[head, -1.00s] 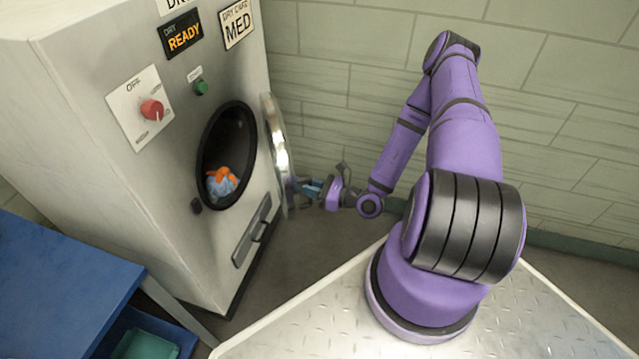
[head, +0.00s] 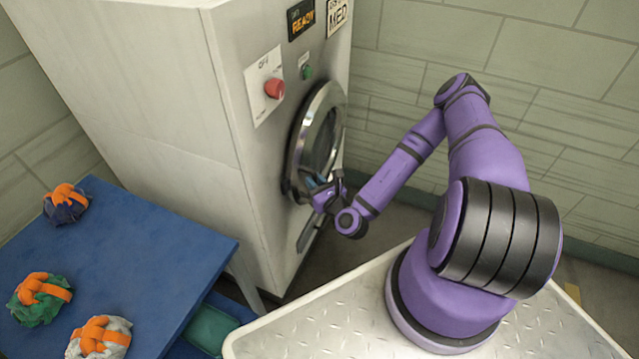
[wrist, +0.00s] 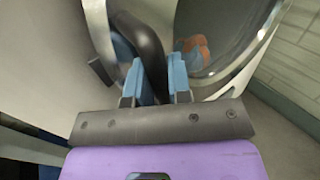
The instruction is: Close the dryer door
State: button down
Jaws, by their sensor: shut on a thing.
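The dryer (head: 255,160) stands at the left of my arm in the head view. Its round door (head: 322,130) has a shiny metal rim and dark glass, and lies over the front opening. I cannot tell whether it is fully flush. My gripper (head: 316,187) is at the door's lower edge. In the wrist view, the blue fingers (wrist: 152,80) are shut on a dark curved door handle (wrist: 146,40). A blue and orange bag (wrist: 194,52) shows through the glass.
A blue table (head: 150,245) at the left carries a navy bag (head: 66,203), a green bag (head: 39,298) and a white bag (head: 101,338), all with orange straps. A red knob (head: 274,88) and green button (head: 307,72) sit above the door. A tiled wall is behind.

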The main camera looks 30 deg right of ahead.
jog(key=shift+w+a+r, duration=0.1)
jog(key=shift+w+a, duration=0.15)
jog(key=shift+a, duration=0.1)
jog(key=c, duration=1.1)
grip_release()
jog(key=s, duration=0.7)
jog(key=s+d, duration=0.1)
jog(key=s, duration=0.2)
jog(key=shift+s, duration=0.4)
